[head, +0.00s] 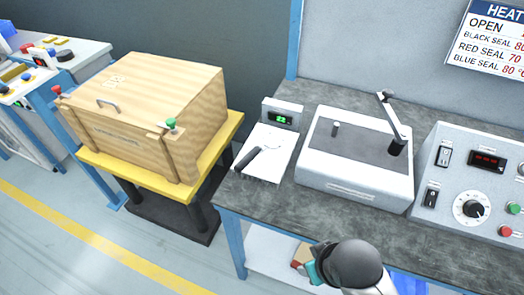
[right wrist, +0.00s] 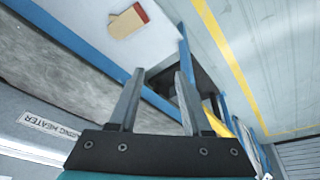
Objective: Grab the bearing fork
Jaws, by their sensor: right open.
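What looks like the bearing fork (head: 250,157), a thin tool with a dark handle and a slender curved end, lies on a white mat (head: 284,165) at the left end of the grey workbench. My right gripper (right wrist: 158,92) is open and empty in the right wrist view, its two grey fingers apart. It points past the bench edge toward the floor. In the head view my right arm shows low at the front edge of the bench, and its fingers are hidden there. The fork is not seen in the right wrist view. My left gripper is not in view.
A white heater unit (head: 352,178) with a lever stands right of the mat, with a small green display (head: 282,117) behind the mat. A control box (head: 474,185) is further right. A wooden crate (head: 150,105) sits on a yellow stand at left.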

